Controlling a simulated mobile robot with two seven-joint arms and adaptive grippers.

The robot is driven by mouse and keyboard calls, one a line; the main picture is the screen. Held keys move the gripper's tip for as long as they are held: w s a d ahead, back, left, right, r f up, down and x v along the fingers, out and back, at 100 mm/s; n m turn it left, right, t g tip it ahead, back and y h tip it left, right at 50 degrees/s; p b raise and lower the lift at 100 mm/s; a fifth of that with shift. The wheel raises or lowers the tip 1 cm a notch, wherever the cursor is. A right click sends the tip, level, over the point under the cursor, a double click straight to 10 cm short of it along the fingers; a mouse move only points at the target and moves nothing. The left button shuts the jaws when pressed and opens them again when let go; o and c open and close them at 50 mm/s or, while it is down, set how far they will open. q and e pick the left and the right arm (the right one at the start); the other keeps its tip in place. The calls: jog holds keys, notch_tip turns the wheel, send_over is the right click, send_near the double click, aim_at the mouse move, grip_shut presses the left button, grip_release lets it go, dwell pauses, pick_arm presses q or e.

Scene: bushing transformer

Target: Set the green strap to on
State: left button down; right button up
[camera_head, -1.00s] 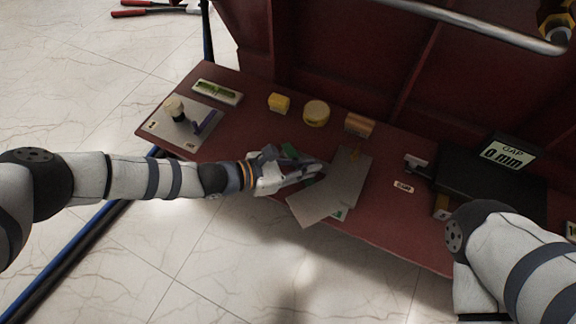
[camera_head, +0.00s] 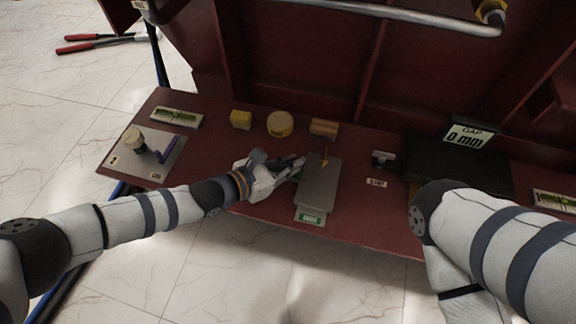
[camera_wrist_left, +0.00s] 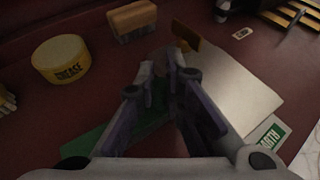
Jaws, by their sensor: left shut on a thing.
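The green strap (camera_wrist_left: 120,138) shows in the left wrist view as a flat green piece, partly hidden behind my fingers. My left gripper (camera_head: 297,166) reaches over the red table to the left edge of a grey plate (camera_head: 319,183). In the left wrist view my left gripper (camera_wrist_left: 172,75) has its fingertips close together, shut on the green strap; the exact contact is dark and hard to see. A green EARTH label (camera_head: 310,218) sits at the near end of the grey plate. My right gripper is out of view; only the right arm shows.
A black box with a gap display (camera_head: 467,136) is at right. A grey panel with a knob (camera_head: 147,156) is at left.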

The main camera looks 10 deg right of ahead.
pick_arm(q)
jog(key=shift+w+a, duration=0.2)
jog(key=shift+w, duration=0.2)
jog(key=c, duration=1.7)
grip_release()
jog(key=shift+s, duration=0.15)
jog(key=shift+s+a, duration=0.2)
jog(key=shift+a, duration=0.1)
jog(key=v, duration=1.1)
jog(key=shift+a+r, duration=0.1)
jog(key=shift+r, duration=0.15)
